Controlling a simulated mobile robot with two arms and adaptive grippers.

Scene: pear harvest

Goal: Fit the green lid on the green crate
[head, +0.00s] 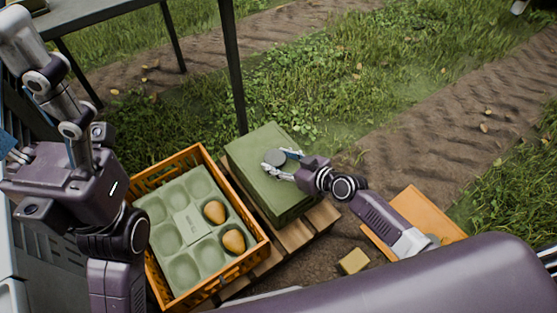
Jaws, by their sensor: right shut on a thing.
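The green lid (258,185) has a round dark grey knob on top and lies over the green crate (297,209), covering its opening. Its edges look roughly in line with the crate's walls; I cannot tell whether it is fully seated. My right gripper (277,160) comes in from the right and is shut on the knob of the lid. My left gripper (12,157) is at the left edge of the view, away from the crate, partly cut off; its jaws do not show clearly.
An orange crate (198,155) with a green moulded tray (188,223) holding two pears stands left of the green crate, on a wooden pallet (297,234). A table (90,14) is behind. An orange panel (415,207) and a small yellowish block (353,261) lie at right.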

